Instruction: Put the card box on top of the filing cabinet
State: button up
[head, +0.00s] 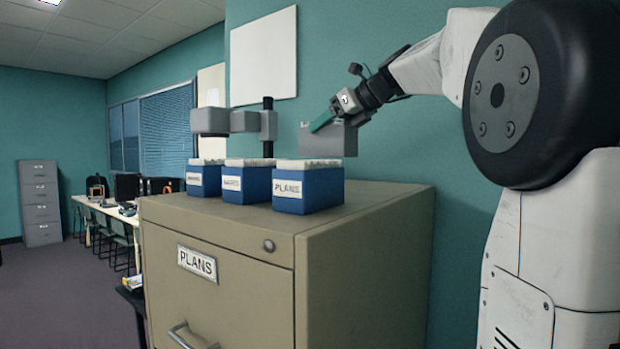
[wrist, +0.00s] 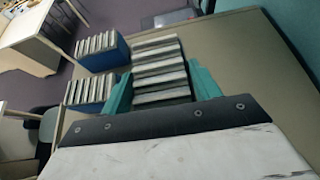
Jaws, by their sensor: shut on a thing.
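The filing cabinet (head: 355,265) is beige, with a PLANS label on its front drawer. A blue card box with a PLANS label (head: 308,190) appears to rest upright on the cabinet top, at the right end of a row of three. My gripper hides part of the box in the wrist view.
Two similar blue boxes, the left one (head: 203,180) and the middle one (head: 246,183), stand beside it on the cabinet. A grey device on a black post (head: 267,128) shows behind the row. The cabinet top is bare at front and right. The teal wall is close behind.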

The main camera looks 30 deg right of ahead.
aim_at(352, 145)
notch_tip(352, 145, down, 8)
jog(key=shift+s+f, duration=0.1)
dwell(0.4)
jog(key=o, duration=1.2)
jog(key=shift+f, duration=0.15)
jog(key=v, duration=1.2)
jog(key=shift+d, duration=0.1)
